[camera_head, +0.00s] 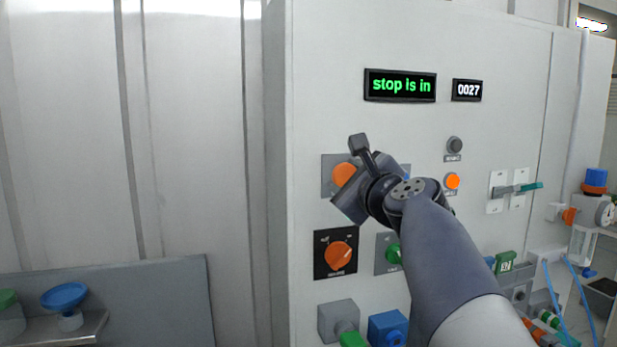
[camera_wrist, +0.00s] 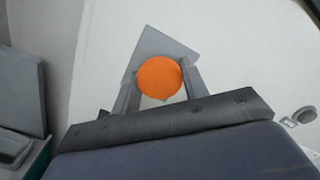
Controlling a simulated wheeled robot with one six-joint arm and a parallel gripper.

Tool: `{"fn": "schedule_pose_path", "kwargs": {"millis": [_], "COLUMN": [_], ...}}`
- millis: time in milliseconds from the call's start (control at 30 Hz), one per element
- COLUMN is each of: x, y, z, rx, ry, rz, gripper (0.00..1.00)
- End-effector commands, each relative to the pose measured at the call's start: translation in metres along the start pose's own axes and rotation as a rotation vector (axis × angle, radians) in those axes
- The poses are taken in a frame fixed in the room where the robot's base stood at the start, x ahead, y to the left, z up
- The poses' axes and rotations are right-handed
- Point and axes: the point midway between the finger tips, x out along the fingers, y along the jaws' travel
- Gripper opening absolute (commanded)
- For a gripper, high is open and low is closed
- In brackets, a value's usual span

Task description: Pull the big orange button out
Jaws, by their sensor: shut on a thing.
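The big orange button (camera_head: 345,173) sits on a grey plate (camera_head: 328,163) on the front of the white cabinet. My gripper (camera_wrist: 160,80) is at the button, with one finger on each side of it, and is shut on it. In the wrist view the button's round orange face (camera_wrist: 160,74) shows between the fingers, with its grey plate (camera_wrist: 160,43) behind. In the head view my gripper hides the right part of the button and plate. A display (camera_head: 400,85) above reads "stop is in".
A counter (camera_head: 467,90) reads 0027. Below the button is an orange rotary knob (camera_head: 339,256) on a black plate.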

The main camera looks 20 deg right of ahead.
Motion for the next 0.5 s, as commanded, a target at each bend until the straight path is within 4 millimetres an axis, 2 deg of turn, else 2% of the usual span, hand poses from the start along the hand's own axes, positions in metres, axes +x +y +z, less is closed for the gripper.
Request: {"fn": "schedule_pose_path", "kwargs": {"millis": [67,433,500], "x": [0.0000,0.0001,-0.0006], "y": [0.0001,0.0002,0.0002], "z": [0.0000,-0.0001,-0.0001], "rx": [0.000,0.000,0.000], "ry": [0.000,0.000,0.000], "rz": [0.000,0.001,0.000], "gripper": [0.31,0.01,0.01]}}
